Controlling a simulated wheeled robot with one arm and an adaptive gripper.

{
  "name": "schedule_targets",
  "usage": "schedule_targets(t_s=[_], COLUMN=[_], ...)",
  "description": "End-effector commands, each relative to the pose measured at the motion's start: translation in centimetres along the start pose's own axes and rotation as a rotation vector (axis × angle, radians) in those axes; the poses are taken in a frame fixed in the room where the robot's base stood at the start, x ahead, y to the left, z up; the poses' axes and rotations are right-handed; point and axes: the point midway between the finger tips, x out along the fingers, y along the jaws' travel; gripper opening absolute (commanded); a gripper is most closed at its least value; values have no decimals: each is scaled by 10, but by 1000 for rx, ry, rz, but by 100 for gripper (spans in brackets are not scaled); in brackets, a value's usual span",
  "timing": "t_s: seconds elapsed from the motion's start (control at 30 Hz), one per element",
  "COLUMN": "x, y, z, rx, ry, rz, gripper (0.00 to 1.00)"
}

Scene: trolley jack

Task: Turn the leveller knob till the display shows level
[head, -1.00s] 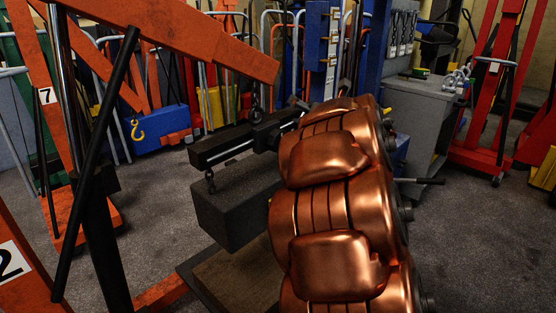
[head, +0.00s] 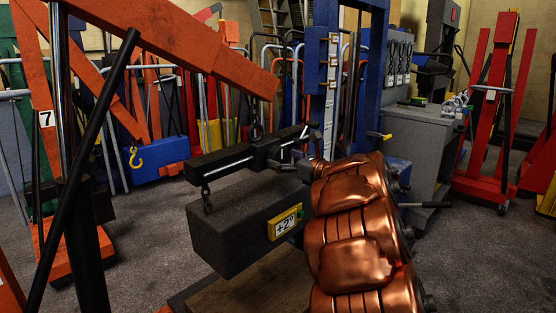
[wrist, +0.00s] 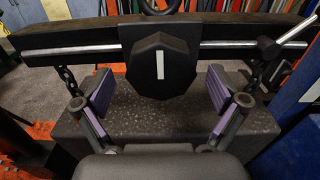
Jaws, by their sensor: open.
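The leveller is a black beam (head: 225,162) with a steel rod, hanging from the orange crane arm. Its black, many-sided knob (wrist: 160,66) has a white line standing upright in the wrist view. A dark grey block (head: 222,232) hangs under the beam on chains. The yellow-edged display (head: 285,222) on the block reads +2°. My gripper (wrist: 160,86) is open, its purple-padded fingers on either side of the knob with a gap at each side.
The orange crane (head: 190,40) reaches over the leveller from the left. A wooden board (head: 245,285) lies under the block. A grey cabinet (head: 420,140) and a red crane (head: 486,130) stand behind at right.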

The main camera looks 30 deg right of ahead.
Motion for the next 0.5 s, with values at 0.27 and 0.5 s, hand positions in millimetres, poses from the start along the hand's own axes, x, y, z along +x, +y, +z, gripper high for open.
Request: schedule_targets(t_s=[0.27, 0.5], x=[24, 25], y=[0, 0], z=[-2, -2], rx=[3, 3], ry=[2, 2], rz=[0, -2], gripper=[96, 96])
